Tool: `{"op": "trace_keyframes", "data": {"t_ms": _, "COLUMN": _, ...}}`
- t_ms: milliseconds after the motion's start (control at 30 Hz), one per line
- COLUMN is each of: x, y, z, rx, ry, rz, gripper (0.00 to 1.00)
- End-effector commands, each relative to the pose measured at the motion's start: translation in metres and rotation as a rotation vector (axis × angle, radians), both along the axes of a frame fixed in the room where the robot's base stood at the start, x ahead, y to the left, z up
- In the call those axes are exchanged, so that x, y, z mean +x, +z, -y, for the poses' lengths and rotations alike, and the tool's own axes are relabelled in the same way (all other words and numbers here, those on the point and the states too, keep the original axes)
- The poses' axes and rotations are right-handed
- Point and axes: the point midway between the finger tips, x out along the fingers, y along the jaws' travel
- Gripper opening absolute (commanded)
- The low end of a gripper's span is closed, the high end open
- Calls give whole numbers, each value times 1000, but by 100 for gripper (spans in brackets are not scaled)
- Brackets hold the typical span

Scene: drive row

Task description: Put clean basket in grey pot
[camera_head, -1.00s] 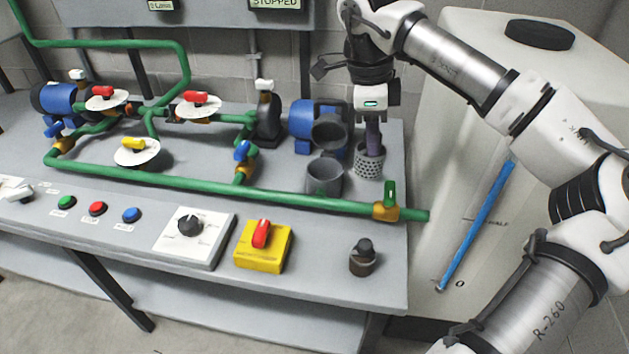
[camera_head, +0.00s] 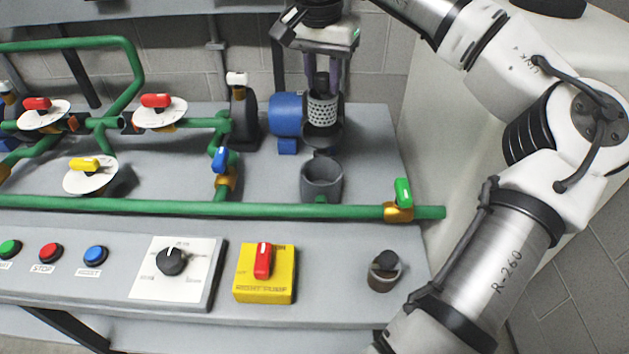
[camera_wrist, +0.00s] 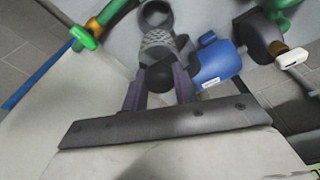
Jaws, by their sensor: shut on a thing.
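The clean basket (camera_head: 323,107) is a light grey perforated cup, held upright by my gripper (camera_head: 322,80). The gripper's purple fingers are shut on the dark knob at the basket's top. In the head view the basket hangs in front of the dark pump opening, above and behind the grey pot. The grey pot (camera_head: 322,180) is an open dark cylinder on the bench, behind the long green pipe. In the wrist view the basket (camera_wrist: 158,45) is beyond the fingers (camera_wrist: 160,92), with the pot's ring (camera_wrist: 155,14) partly behind it.
A blue motor (camera_head: 287,116) stands left of the basket, with a black housing (camera_head: 243,118) beyond it. The green pipe (camera_head: 270,208) crosses in front of the pot, with a green-handled valve (camera_head: 402,197) at right. Bare bench lies right of the pot.

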Motion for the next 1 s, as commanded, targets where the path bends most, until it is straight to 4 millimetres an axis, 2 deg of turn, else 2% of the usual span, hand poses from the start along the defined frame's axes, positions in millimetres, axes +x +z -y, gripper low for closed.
{"op": "trace_keyframes", "data": {"t_ms": 500, "x": -1, "y": -126, "z": 0, "rx": 1, "ry": 6, "rz": -5, "gripper": 0}}
{"op": "trace_keyframes", "data": {"t_ms": 633, "x": -1, "y": -146, "z": 0, "rx": 1, "ry": 4, "rz": -3, "gripper": 0}}
{"op": "trace_keyframes", "data": {"t_ms": 867, "x": -1, "y": -162, "z": 0, "rx": 1, "ry": 5, "rz": -3, "gripper": 0}}
{"op": "trace_keyframes", "data": {"t_ms": 1000, "x": -1, "y": -184, "z": 0, "rx": 2, "ry": 5, "rz": -4, "gripper": 0}}
